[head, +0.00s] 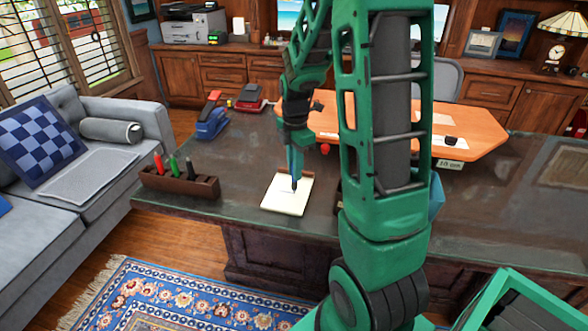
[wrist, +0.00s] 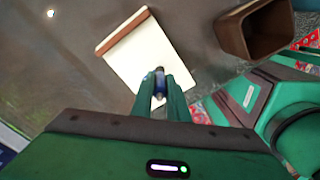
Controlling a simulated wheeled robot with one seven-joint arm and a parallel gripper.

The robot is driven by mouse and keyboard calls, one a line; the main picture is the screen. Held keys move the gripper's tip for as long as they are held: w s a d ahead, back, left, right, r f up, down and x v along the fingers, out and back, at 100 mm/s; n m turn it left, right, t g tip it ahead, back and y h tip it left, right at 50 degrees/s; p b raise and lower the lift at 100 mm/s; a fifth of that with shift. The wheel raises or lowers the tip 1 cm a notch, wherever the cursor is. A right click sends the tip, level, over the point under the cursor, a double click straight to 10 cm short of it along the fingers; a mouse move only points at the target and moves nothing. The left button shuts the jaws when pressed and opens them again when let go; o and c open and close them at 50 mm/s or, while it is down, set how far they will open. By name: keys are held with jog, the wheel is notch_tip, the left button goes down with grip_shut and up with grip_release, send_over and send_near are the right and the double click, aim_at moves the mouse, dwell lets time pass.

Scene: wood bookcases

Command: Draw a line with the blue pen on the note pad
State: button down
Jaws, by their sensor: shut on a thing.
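The note pad (head: 282,204) lies on the dark desk, cream with a brown strip at its far edge. It also shows in the wrist view (wrist: 122,66). My gripper (head: 295,166) points down over the pad, shut on the blue pen (wrist: 159,82). The pen is mostly hidden between the fingers, and its tip is at or just above the paper. A faint dark streak shows beside the tip in the head view; I cannot tell whether it is ink or shadow.
A brown pen holder (head: 178,187) with red, green and dark pens stands left of the pad. A blue stapler (head: 211,120) and a red-and-black item (head: 250,98) are behind. A brown open container (wrist: 233,40) stands near the pad. Bare desk (head: 238,165) lies left of the pad.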

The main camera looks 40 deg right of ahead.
jog(key=shift+w+a, duration=0.3)
jog(key=shift+w, duration=0.1)
jog(key=shift+w, duration=0.15)
jog(key=shift+w+a, duration=0.4)
jog(key=shift+w, duration=0.1)
jog(key=shift+w+a, duration=0.4)
jog(key=shift+w, duration=0.1)
jog(key=shift+w+a+f, duration=0.1)
jog(key=shift+w+a, duration=0.35)
jog(key=shift+w, duration=0.05)
